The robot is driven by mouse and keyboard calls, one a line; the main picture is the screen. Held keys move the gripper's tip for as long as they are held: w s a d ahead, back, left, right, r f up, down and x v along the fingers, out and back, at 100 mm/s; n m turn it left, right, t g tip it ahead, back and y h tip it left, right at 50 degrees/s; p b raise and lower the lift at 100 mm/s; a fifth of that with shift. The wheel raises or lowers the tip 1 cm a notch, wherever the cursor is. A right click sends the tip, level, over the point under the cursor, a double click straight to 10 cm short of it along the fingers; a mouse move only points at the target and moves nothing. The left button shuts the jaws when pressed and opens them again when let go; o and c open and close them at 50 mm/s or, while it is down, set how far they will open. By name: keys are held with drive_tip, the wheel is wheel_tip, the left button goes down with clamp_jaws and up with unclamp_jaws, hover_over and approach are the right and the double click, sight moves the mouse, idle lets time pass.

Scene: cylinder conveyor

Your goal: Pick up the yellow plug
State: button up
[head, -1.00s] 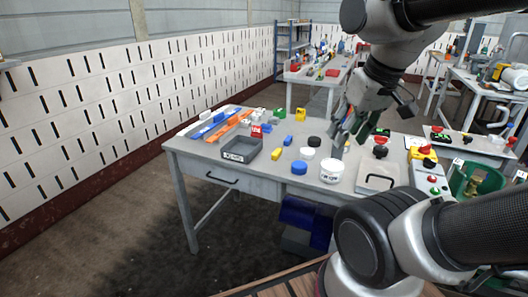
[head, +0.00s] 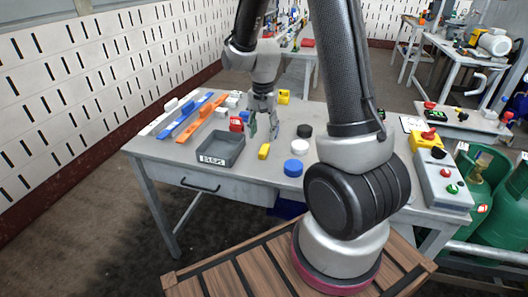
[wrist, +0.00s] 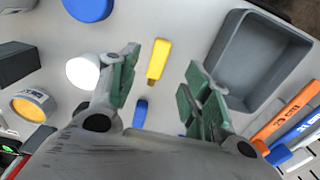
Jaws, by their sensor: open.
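The yellow plug (head: 264,151) lies on the table just right of the grey tray. It also shows in the wrist view (wrist: 158,60), upper middle, in the gap between the fingers and apart from both. My gripper (head: 264,131) points down over the table, just behind the plug in the head view. Its green-padded fingers (wrist: 160,80) are spread wide with nothing between them in contact. The height of the fingertips above the table is hard to tell.
The grey tray (head: 209,160) stands left of the plug. A small blue piece (wrist: 140,113) lies near the fingers.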

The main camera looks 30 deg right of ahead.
sight(263, 150)
wheel_tip(263, 150, down, 8)
drive_tip(key=shift+w+r, duration=0.1)
drive_tip(key=shift+c, duration=0.4)
clamp_jaws()
